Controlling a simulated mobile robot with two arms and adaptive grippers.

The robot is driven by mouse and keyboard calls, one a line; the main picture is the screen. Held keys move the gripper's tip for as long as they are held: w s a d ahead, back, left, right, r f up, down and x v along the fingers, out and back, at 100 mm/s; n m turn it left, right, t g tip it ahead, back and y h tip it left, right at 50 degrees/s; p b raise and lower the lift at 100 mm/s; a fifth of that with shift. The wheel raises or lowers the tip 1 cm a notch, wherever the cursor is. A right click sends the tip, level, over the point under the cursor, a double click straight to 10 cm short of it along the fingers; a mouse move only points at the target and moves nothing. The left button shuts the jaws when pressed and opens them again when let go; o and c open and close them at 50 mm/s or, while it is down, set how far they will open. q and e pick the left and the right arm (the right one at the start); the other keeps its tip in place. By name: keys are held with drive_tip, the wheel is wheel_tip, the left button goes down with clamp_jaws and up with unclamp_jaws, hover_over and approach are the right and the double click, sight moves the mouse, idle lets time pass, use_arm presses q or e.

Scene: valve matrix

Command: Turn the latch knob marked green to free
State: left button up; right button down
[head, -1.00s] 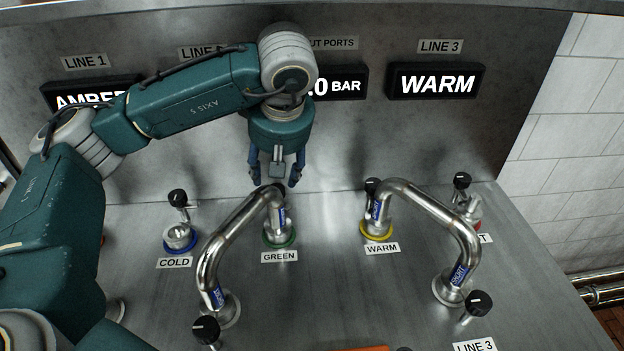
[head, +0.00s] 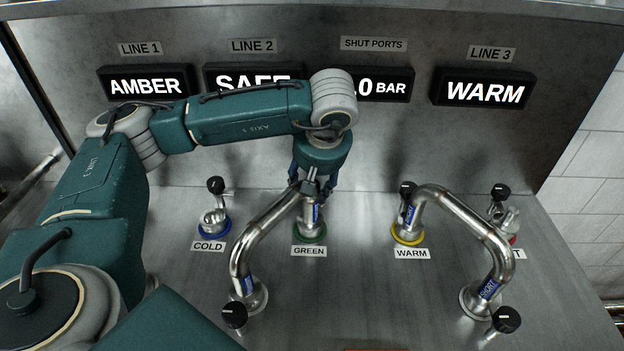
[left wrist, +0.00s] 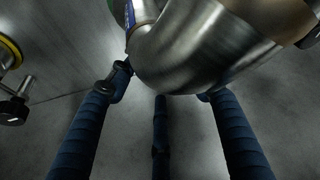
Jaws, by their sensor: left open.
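The green-ringed port (head: 322,238) stands behind its GREEN label (head: 309,251) in the head view. A bent steel pipe (head: 262,236) runs from it to a front port. My left gripper (head: 314,194) hangs fingers-down over the pipe's back end, open. In the left wrist view its blue fingers (left wrist: 160,115) spread around and below the shiny pipe bend (left wrist: 190,55). The green port's latch knob is not clear in the head view, covered by the gripper and pipe. A small dark part by the left fingertip may be it; I cannot tell. My right gripper is not in view.
The COLD port (head: 212,222) stands to the left with an upright black knob. The yellow-ringed WARM port (head: 407,236) is to the right, with a second bent pipe (head: 465,218). Displays on the back wall read AMBER (head: 146,86) and WARM (head: 486,93). Bare panel lies between the pipes.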

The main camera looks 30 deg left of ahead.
use_arm(q)
drive_tip(key=c, duration=1.1)
drive_tip(key=shift+o, duration=0.2)
